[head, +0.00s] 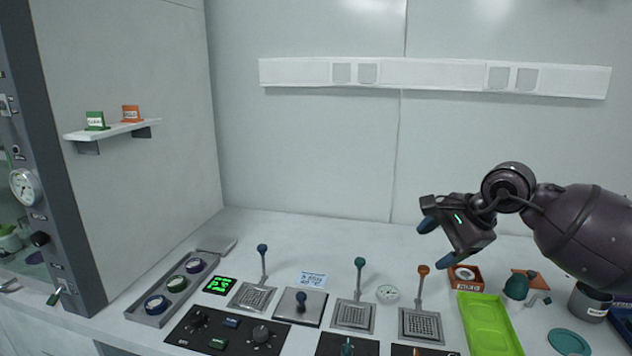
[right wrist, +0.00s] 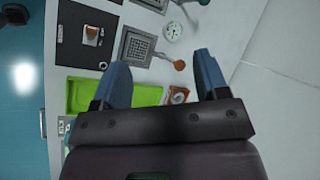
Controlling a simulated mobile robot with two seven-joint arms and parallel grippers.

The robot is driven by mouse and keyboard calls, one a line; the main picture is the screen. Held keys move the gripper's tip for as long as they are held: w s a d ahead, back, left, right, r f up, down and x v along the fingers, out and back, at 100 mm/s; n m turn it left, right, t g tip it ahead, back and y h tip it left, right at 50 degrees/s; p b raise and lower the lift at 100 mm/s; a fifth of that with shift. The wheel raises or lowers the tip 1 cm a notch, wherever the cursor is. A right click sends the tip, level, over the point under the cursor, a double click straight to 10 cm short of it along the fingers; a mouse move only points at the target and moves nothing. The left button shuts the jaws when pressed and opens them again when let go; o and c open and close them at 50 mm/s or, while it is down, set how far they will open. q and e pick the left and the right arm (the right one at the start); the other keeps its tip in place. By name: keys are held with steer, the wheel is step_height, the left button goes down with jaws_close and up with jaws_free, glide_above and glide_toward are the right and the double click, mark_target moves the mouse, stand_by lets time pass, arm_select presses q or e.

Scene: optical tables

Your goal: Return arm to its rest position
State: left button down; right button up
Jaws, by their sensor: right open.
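My right arm comes in from the right in the head view. Its gripper (head: 432,242) is open and empty, held in the air above the right part of the table (head: 300,238), near the orange-handled lever (head: 421,290). In the right wrist view the two blue fingertips (right wrist: 163,82) are spread apart with nothing between them. The orange box (head: 465,277) and the green tray (head: 487,325) lie below the gripper. The left gripper does not show in either view.
Several levers stand on metal plates, among them a blue-topped one (head: 262,262) and a teal-topped one (head: 359,279). A grey pot (head: 588,303), a dark green egg-shaped thing (head: 515,287) and a teal lid (head: 569,342) crowd the right. A white rail (head: 432,76) crosses the back wall.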

steer(key=s+a+f+m+t+y, duration=0.1)
steer(key=s+a+m+t+y, duration=0.2)
steer(key=s+a+m+y, duration=0.65)
steer(key=s+d+f+n+t+h, duration=0.35)
steer(key=d+f+n+h, duration=0.4)
steer(key=n, duration=0.95)
steer(key=s+d+f+n+t+h, duration=0.3)
steer(key=d+f+n+t+h, duration=0.35)
steer(key=n, duration=1.05)
steer(key=s+f+m+g+h, duration=0.1)
steer(key=s+f+m+g, duration=0.5)
steer(key=s, duration=0.6)
steer(key=s+f+m+g+h, duration=0.1)
steer(key=s+f+m+g, duration=0.55)
steer(key=s, duration=0.55)
arm_select(q)
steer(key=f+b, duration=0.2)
steer(key=b, duration=0.1)
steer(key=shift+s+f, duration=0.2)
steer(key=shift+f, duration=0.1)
arm_select(e)
steer(key=w+f+n+t+y, duration=0.1)
steer(key=w+f+t, duration=0.5)
steer(key=f, duration=0.7)
steer(key=shift+w+d+n, duration=0.2)
steer(key=shift+w+n, duration=0.7)
steer(key=shift+w, duration=0.35)
